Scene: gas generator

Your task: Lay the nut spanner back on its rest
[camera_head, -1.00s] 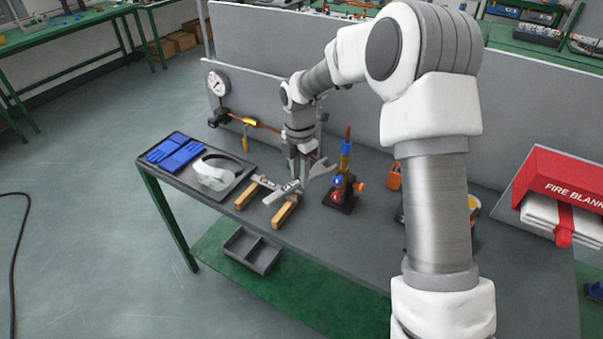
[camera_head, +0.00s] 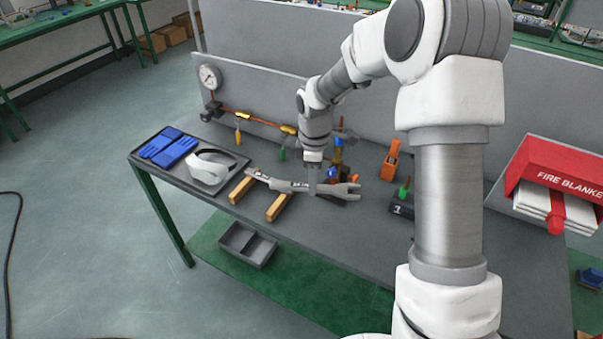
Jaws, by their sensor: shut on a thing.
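The nut spanner (camera_head: 282,186) is a long grey metal tool, lying roughly left to right in the picture. My gripper (camera_head: 312,188) points down and is shut on it, toward its right part. The spanner's wide jaw end (camera_head: 346,191) sticks out to the right of my gripper. The rest is two wooden blocks, a left one (camera_head: 241,190) and a right one (camera_head: 279,207). The spanner's left part crosses over the blocks' far ends. I cannot tell whether it touches them.
A tray (camera_head: 222,186) with blue gloves (camera_head: 168,147) and a white visor (camera_head: 211,167) is left of the rest. A pipe with a gauge (camera_head: 209,76) runs behind. The burner (camera_head: 338,157) stands close behind my gripper, partly hidden. An orange item (camera_head: 391,160) is farther right.

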